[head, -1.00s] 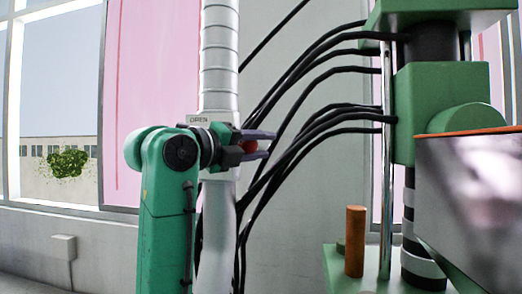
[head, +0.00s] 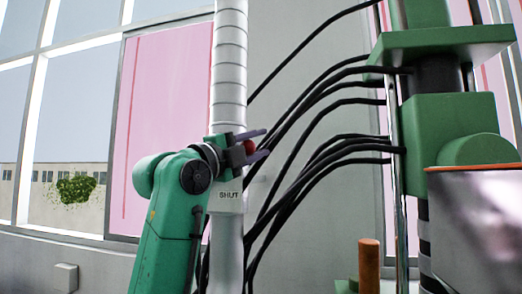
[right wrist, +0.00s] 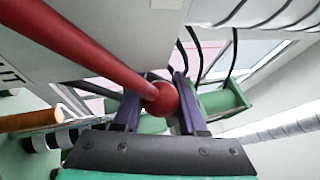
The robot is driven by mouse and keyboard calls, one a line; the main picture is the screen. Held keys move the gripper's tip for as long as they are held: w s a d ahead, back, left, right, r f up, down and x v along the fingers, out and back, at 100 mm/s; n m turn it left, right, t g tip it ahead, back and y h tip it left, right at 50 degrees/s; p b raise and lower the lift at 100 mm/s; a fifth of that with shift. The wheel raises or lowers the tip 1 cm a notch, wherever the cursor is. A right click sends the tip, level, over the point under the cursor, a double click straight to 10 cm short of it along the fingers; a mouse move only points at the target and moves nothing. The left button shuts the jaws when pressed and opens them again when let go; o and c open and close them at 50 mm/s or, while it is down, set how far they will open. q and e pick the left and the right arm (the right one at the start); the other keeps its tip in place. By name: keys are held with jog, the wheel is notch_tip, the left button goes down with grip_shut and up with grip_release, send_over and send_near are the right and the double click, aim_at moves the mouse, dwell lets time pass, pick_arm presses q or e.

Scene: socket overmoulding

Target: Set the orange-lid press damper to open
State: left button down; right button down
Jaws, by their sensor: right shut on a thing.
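My right gripper (head: 262,145) is shut on the red ball knob (head: 249,147) of the damper lever, in front of the silver duct (head: 230,60). In the right wrist view the knob (right wrist: 162,98) sits between the purple fingers, and its red rod (right wrist: 85,50) runs to the upper left. A plate reading SHUT (head: 229,197) shows on the duct just below the gripper. No OPEN plate shows now. The green press (head: 435,125) stands at the right, with an orange edge (head: 475,167) above a shiny metal box. My left gripper is out of view.
Several black hoses (head: 310,110) run from behind the duct to the press, close right of the gripper. An orange post (head: 369,265) stands at the lower right. A pink panel (head: 165,100) and windows lie behind, at the left.

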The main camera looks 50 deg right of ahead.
dwell(0.3)
jog(key=shift+c, duration=2.3)
grip_release()
jog(key=b+v, duration=0.5)
jog(key=v, duration=0.9)
jog(key=shift+a, duration=0.25)
